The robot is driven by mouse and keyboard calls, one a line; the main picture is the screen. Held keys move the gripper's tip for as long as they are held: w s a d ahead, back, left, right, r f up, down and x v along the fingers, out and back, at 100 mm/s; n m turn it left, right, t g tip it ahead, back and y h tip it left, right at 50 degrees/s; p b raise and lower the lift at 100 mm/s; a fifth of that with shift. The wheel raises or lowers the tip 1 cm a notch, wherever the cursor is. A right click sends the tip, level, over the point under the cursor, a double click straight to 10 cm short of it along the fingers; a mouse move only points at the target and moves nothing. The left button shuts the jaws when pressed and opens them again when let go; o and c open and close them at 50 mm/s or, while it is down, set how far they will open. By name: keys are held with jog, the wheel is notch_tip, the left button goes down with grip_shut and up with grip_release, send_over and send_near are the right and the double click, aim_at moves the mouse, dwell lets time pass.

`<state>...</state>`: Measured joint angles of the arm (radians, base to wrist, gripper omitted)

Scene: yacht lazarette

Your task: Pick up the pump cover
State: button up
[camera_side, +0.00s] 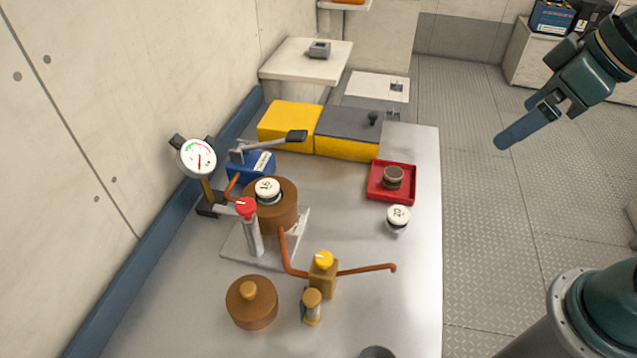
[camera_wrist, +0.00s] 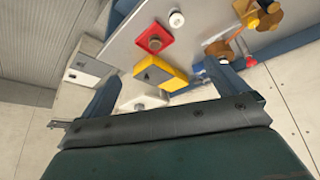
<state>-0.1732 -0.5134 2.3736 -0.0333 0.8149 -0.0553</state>
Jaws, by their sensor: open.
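The likely pump cover is a round brown lid with a small knob (camera_side: 252,304), lying on the grey bench (camera_side: 415,270) at the front left in the side view. A similar brown round pump body (camera_side: 288,211) stands on a pale plate behind it, with a white cap marked 15 (camera_side: 267,190) on top. My gripper (camera_side: 530,115) is at the upper right of the side view, well away from the lid and to the right of the bench. In the wrist view its two fingers (camera_wrist: 163,72) are spread, with nothing held between them.
A red tray (camera_side: 373,196) holds a brown knob; a white cap marked 20 (camera_side: 398,217) is beside it. A gauge (camera_side: 197,158), red-topped post (camera_side: 251,232), copper pipe with yellow-knobbed valve (camera_side: 323,278), hourglass (camera_side: 312,306) and yellow box (camera_side: 290,124) crowd the bench. Its right front is clear.

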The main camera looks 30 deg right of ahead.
jog(key=w+a+f+n+y, duration=0.1)
jog(key=w+a+n, duration=0.2)
jog(key=w+a, duration=0.4)
jog(key=n+g+y, duration=0.2)
jog(key=n+g, duration=0.1)
jog(key=n, duration=0.4)
send_near(257, 289)
notch_tip(257, 289, up, 2)
jog(key=shift+d, duration=0.4)
jog(key=shift+f, duration=0.1)
jog(key=shift+x, duration=4.15)
jog(key=shift+s+f, duration=0.1)
jog(key=shift+s, duration=0.05)
jog(key=shift+x, duration=2.5)
jog(key=shift+a, duration=0.1)
